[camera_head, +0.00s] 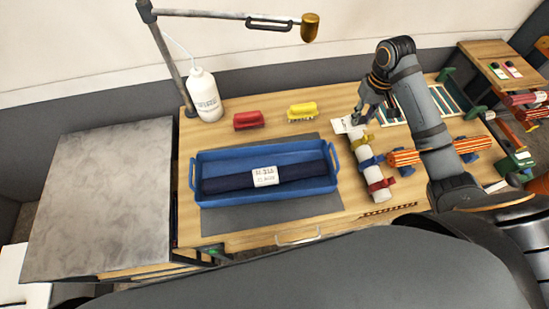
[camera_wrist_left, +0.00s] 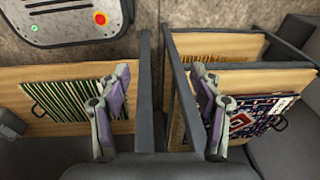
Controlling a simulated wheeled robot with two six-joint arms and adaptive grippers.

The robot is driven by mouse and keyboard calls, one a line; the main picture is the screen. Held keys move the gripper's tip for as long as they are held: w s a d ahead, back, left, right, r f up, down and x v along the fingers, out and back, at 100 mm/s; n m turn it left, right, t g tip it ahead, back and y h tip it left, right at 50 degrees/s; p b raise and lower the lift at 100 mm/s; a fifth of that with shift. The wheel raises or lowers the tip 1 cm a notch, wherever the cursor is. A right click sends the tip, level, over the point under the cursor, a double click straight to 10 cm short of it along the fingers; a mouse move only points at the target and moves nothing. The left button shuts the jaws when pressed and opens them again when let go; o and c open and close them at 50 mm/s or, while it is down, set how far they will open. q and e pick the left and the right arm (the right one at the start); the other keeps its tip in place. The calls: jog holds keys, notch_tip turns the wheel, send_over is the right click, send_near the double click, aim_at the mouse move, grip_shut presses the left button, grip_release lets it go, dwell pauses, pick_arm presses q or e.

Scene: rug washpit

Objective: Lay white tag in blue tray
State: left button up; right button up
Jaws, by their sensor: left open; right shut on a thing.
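The blue tray (camera_head: 215,160) stands on a grey mat on the wooden table. A dark rolled rug (camera_head: 228,183) with a white printed label (camera_head: 265,176) around its middle lies in it. My right gripper (camera_head: 357,119) is to the right of the tray's far right corner, shut on a white tag (camera_head: 340,125). The tag shows at the fingers' left side, outside the tray; the exact grip is too small to see. My left gripper (camera_wrist_left: 160,76) is open and empty in the left wrist view, its fingers spread apart.
A white roll (camera_head: 366,155) with yellow, blue and red straps lies right of the tray. A red brush (camera_head: 248,120), a yellow brush (camera_head: 302,111) and a white bottle (camera_head: 205,96) stand behind it. A lamp arm (camera_head: 230,15) hangs above. The left wrist view shows upright boards with rugs (camera_wrist_left: 70,110).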

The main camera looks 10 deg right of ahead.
aim_at(347, 124)
jog(key=shift+s+a+p, duration=0.3)
jog(key=shift+a+p, duration=0.15)
jog(key=shift+a, duration=0.45)
jog(key=shift+w+a+f+p, duration=0.25)
jog(key=shift+a+f, duration=0.1)
jog(key=shift+a, duration=0.25)
jog(key=shift+w+a+f+p, duration=0.1)
jog(key=shift+w+a+f, duration=0.2)
jog(key=shift+a, duration=0.25)
pick_arm(q)
jog(key=r, duration=0.1)
jog(key=s+r+p, duration=0.1)
jog(key=r, duration=0.1)
jog(key=shift+r+p, duration=0.15)
jog(key=shift+p, duration=0.15)
pick_arm(e)
jog(key=w+a+f, duration=0.3)
jog(key=a+f, duration=0.6)
jog(key=f, duration=0.3)
jog(key=shift+a, duration=0.2)
jog(key=shift+f, duration=0.2)
